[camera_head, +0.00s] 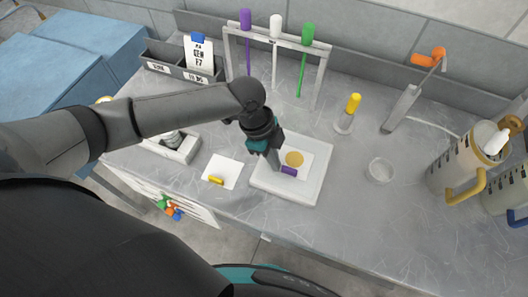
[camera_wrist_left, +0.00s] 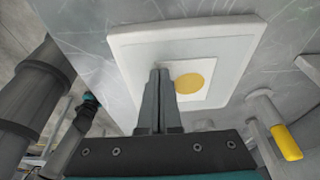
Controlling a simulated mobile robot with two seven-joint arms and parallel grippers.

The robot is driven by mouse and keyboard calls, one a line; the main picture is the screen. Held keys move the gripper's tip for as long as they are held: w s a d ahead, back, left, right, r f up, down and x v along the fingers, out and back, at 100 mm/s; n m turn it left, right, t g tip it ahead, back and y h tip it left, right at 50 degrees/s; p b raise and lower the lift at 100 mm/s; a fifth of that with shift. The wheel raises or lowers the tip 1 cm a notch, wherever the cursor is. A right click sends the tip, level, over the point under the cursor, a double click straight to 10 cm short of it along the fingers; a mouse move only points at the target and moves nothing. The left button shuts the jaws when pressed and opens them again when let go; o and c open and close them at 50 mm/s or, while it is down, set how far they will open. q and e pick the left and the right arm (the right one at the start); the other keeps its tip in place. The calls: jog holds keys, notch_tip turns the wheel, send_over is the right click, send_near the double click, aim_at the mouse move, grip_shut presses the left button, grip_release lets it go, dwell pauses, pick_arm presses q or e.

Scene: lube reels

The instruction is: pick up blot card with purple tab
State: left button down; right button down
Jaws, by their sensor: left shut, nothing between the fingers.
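The blot card with the purple tab (camera_head: 294,158) is a white card with a tan round spot. It lies on a white square tray (camera_head: 262,187), and its purple tab (camera_head: 289,171) faces the near side. In the left wrist view the card (camera_wrist_left: 189,83) shows its spot, but the tab is hidden behind the fingers. My left gripper (camera_head: 275,164) is shut and empty, pointing down over the tray close to the card's left edge. The fingertips (camera_wrist_left: 159,73) also show in the left wrist view. I cannot tell whether they touch the tray. My right gripper is out of view.
A white card with a yellow tab (camera_head: 222,171) lies left of the tray. A rack (camera_head: 274,40) with purple, white and green droppers stands behind. A yellow-topped holder (camera_head: 349,113), a small clear dish (camera_head: 380,170) and jugs (camera_head: 470,160) stand to the right.

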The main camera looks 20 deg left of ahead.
aim_at(305, 179)
pick_arm(q)
jog(key=shift+d, duration=0.15)
jog(key=d+p, duration=0.2)
jog(key=d, duration=0.4)
jog(key=shift+s, duration=0.1)
jog(key=shift+d, duration=0.45)
jog(key=shift+a, duration=0.1)
